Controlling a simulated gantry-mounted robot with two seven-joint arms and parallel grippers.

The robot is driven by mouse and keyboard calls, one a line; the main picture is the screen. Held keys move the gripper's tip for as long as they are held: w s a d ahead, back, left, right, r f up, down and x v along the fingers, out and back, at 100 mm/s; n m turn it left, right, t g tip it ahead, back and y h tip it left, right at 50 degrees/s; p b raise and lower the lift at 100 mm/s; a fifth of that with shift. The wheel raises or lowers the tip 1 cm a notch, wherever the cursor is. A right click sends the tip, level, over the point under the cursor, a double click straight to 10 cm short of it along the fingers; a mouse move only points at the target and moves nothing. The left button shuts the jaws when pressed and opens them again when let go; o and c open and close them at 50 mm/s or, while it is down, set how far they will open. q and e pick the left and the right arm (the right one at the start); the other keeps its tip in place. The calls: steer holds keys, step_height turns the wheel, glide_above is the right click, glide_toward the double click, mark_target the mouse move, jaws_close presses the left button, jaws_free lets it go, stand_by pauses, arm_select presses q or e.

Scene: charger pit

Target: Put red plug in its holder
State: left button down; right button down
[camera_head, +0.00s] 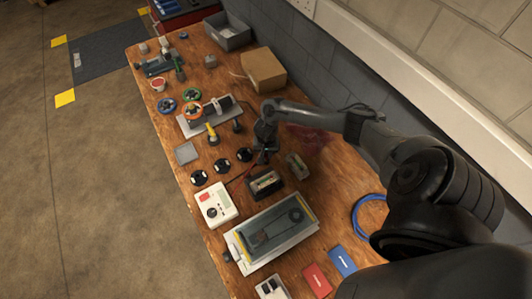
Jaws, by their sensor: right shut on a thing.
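My right gripper (263,155) points down over the middle of the workbench. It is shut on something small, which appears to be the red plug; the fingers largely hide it. A thin red lead (243,174) runs from near the white meter box (216,204) up toward the gripper. A dark box with a light, greenish top (265,184) stands just below the gripper in the picture; a similar smaller box (297,166) stands to its right. I cannot tell which part is the plug's holder. My left gripper is out of view.
Several black round pieces (222,166) sit left of the gripper. A cardboard box (264,69) and a grey bin (228,31) stand at the back. The wall (330,80) borders the bench's right side.

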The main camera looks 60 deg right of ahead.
mark_target(266, 157)
steer(key=shift+f, duration=0.6)
steer(key=c, duration=0.9)
jaws_free()
steer(key=shift+r, duration=0.1)
step_height(266, 157, up, 11)
steer(key=p, duration=0.3)
steer(key=shift+s+a, duration=0.15)
steer(key=shift+a, duration=0.1)
steer(key=shift+a+f, duration=0.1)
steer(key=shift+f, duration=0.1)
